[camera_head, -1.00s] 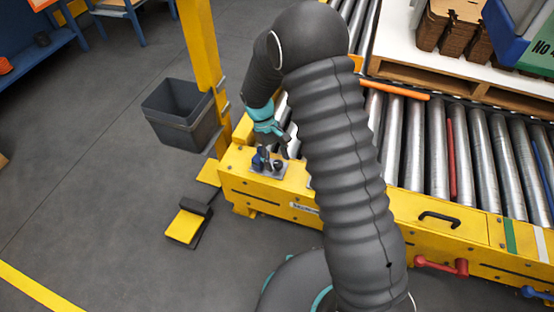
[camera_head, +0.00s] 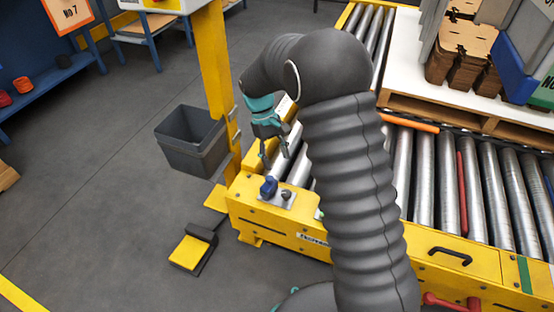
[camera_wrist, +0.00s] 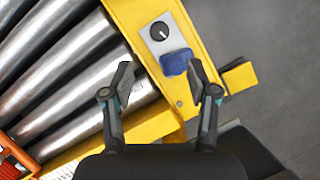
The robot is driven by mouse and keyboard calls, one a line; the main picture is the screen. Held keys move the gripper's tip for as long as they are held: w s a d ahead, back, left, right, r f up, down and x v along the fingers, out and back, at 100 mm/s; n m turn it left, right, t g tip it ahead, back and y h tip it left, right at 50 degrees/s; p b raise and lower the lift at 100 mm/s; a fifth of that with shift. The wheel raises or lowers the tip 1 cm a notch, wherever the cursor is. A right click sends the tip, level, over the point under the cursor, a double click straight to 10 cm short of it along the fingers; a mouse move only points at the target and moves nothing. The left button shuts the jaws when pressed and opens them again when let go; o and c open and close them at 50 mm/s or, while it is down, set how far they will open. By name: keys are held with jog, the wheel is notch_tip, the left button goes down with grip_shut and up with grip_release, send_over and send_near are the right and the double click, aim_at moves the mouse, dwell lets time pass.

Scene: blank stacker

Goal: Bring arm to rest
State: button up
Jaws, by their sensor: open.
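My gripper (camera_head: 274,160) hangs from my bent arm above the near left corner of the yellow roller conveyor (camera_head: 390,254). It points down, its two fingers are spread apart, and nothing is between them. In the wrist view my gripper (camera_wrist: 160,82) also shows open and empty. A small grey control plate (camera_head: 287,199) with a blue knob (camera_head: 269,186) and a dark dial sits on the frame just below the fingers. In the wrist view the blue knob (camera_wrist: 176,62) and the black dial (camera_wrist: 159,31) lie beyond the fingertips, apart from them.
A yellow post (camera_head: 213,75) and a dark grey bin (camera_head: 190,140) stand left of the conveyor. A yellow foot pedal (camera_head: 189,252) lies on the floor. An orange bar (camera_head: 410,123) and a red bar (camera_head: 462,190) lie among the rollers. A pallet with cardboard stands behind.

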dwell(0.3)
jog(key=s+d+r+m+t+y, duration=0.1)
jog(key=s+d+r+m+t, duration=0.3)
jog(key=s+d+r, duration=0.5)
jog(key=s+d+r+m+t+y, duration=0.2)
jog(key=s+d+r+m+t, duration=0.2)
jog(key=s+d+r, duration=0.5)
jog(key=s+r+t, duration=0.1)
jog(key=s+r, duration=0.1)
jog(key=s, duration=0.5)
jog(key=shift+s+r, duration=0.2)
jog(key=shift+s, duration=0.2)
